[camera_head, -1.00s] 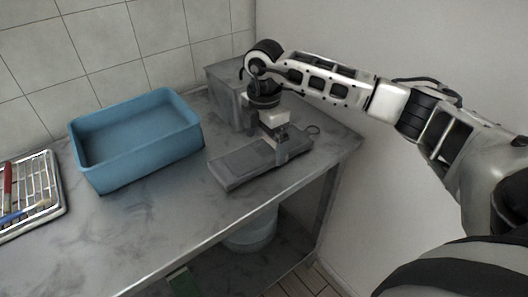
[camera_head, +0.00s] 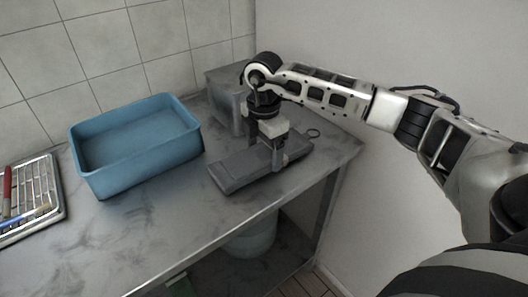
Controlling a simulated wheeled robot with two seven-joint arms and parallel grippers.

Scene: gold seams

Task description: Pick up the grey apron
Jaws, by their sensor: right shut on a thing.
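The grey apron (camera_head: 243,170) is a folded, flat, dark grey bundle on the right part of the metal table. My right gripper (camera_head: 278,160) points down onto its right half, and its jaws are shut on the apron. The fingertips are partly hidden by the gripper body. The apron still appears to lie on or very close to the tabletop; I cannot tell whether there is a gap under it. My left gripper is not in view.
A blue bin (camera_head: 137,145) stands left of the apron. A wire rack tray (camera_head: 28,201) with red and blue tools is at the far left. A grey metal box (camera_head: 228,103) stands behind the apron. The front of the metal table (camera_head: 165,235) is clear.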

